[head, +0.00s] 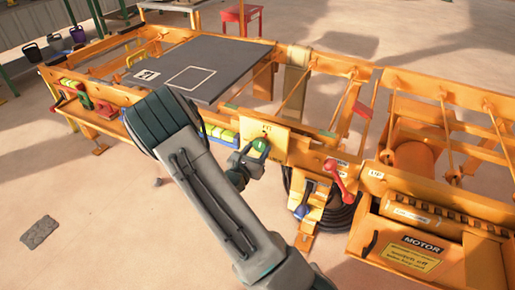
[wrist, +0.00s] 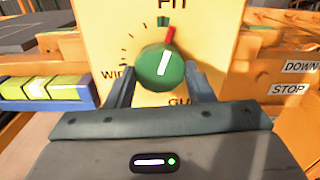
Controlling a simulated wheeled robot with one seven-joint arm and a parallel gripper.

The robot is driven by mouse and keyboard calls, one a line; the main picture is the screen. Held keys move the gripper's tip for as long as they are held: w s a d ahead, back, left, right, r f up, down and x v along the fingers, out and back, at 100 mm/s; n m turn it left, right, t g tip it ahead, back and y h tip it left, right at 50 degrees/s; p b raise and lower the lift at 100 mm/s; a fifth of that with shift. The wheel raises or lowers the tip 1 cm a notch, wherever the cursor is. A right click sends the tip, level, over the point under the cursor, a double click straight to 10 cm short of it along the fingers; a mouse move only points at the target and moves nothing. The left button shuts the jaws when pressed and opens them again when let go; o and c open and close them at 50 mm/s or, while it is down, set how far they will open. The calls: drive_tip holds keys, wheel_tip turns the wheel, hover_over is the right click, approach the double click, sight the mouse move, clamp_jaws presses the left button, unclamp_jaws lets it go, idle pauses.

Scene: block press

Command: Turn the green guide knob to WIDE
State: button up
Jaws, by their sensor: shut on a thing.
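The green guide knob (wrist: 152,75) sits on a yellow plate (wrist: 95,30), facing me in the wrist view. Its white line tilts slightly right of straight up, and a red pointer (wrist: 170,36) stands at its upper right, just right of a green mark under FIT. WIDE is partly hidden at the left of the dial; the lettering below is partly covered. My gripper (wrist: 161,86) is shut on the knob, with one finger at each side. The knob also shows in the head view (head: 259,145), with my gripper (head: 246,160) at its lower left.
Yellow-green blocks (wrist: 42,89) lie in a blue holder left of the plate. DOWN and STOP labels (wrist: 288,89) are at the right. In the head view, a red-handled lever (head: 335,170) and the MOTOR box (head: 415,250) stand to the right.

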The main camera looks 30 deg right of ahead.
drive_tip(key=n+p, duration=0.3)
drive_tip(key=shift+a+r+p, duration=0.1)
drive_tip(key=shift+r+p, duration=0.2)
drive_tip(key=n+p, duration=0.3)
drive_tip(key=shift+n+p, duration=0.4)
drive_tip(key=n+p, duration=0.5)
drive_tip(key=n, duration=0.1)
drive_tip(key=shift+n, duration=0.3)
drive_tip(key=n+p, duration=0.3)
drive_tip(key=n, duration=0.1)
drive_tip(key=shift+f+n+p, duration=0.1)
drive_tip(key=shift+n+p, duration=0.8)
drive_tip(key=shift+n, duration=1.8)
drive_tip(key=o, duration=1)
